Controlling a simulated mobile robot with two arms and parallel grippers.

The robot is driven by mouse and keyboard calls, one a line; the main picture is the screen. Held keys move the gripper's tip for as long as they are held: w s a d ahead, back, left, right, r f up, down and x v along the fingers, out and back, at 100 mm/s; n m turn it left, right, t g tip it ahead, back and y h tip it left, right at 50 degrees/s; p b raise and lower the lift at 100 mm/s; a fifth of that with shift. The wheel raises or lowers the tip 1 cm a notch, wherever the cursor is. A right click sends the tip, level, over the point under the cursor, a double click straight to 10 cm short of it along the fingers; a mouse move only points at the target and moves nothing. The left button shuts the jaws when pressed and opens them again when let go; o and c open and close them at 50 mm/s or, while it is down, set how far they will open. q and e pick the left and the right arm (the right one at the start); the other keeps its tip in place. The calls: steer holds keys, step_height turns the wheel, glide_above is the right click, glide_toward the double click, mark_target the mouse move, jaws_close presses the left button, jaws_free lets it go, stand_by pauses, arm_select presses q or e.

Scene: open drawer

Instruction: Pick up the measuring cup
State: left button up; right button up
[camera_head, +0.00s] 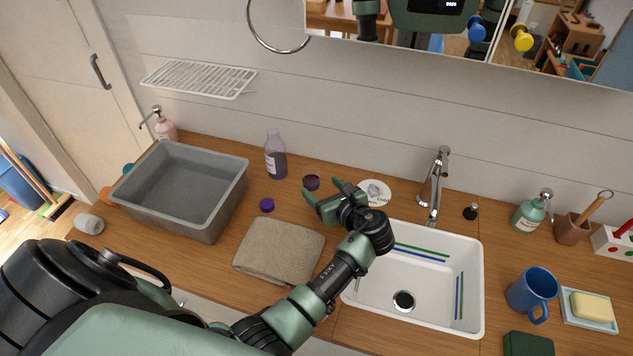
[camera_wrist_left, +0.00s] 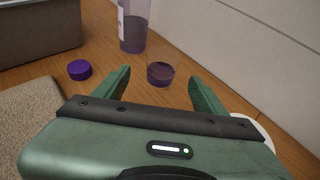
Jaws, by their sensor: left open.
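The measuring cup (camera_head: 311,182) is small and clear with dark purple liquid in it. It stands upright on the wooden counter, right of the purple bottle. My left gripper (camera_head: 322,190) is open and empty in front of the cup, its fingers pointing toward it. In the left wrist view, the cup (camera_wrist_left: 160,74) appears between the two fingertips, slightly beyond them, with visible gaps on both sides. Whether the fingers are at the cup's height is hard to tell. My right gripper is not in view.
A purple bottle (camera_head: 275,157) stands close to the cup, and a purple cap (camera_head: 266,205) lies nearby. A grey basin (camera_head: 201,222) and folded towel (camera_head: 279,250) are left. The sink (camera_head: 458,308), faucet (camera_head: 434,190) and blue mug (camera_head: 531,290) are right. The wall is behind.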

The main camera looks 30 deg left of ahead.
mark_target(316, 183)
arm_select(q)
steer(key=shift+w+f+b, duration=0.35)
steer(key=shift+w+f, duration=0.4)
steer(key=shift+f, duration=0.2)
steer(key=x, duration=0.2)
steer(key=p+x, duration=0.1)
steer(key=x, duration=0.4)
steer(key=shift+s+a+r, duration=0.1)
steer(key=shift+s+a, duration=0.05)
steer(key=shift+a, duration=0.45)
steer(key=shift+d, duration=0.1)
steer(key=c, duration=1.4)
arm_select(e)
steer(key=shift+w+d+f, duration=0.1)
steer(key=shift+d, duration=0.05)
arm_select(q)
steer(key=shift+r, duration=0.15)
steer(key=shift+r+p, duration=0.35)
steer(key=shift+r, duration=9.55)
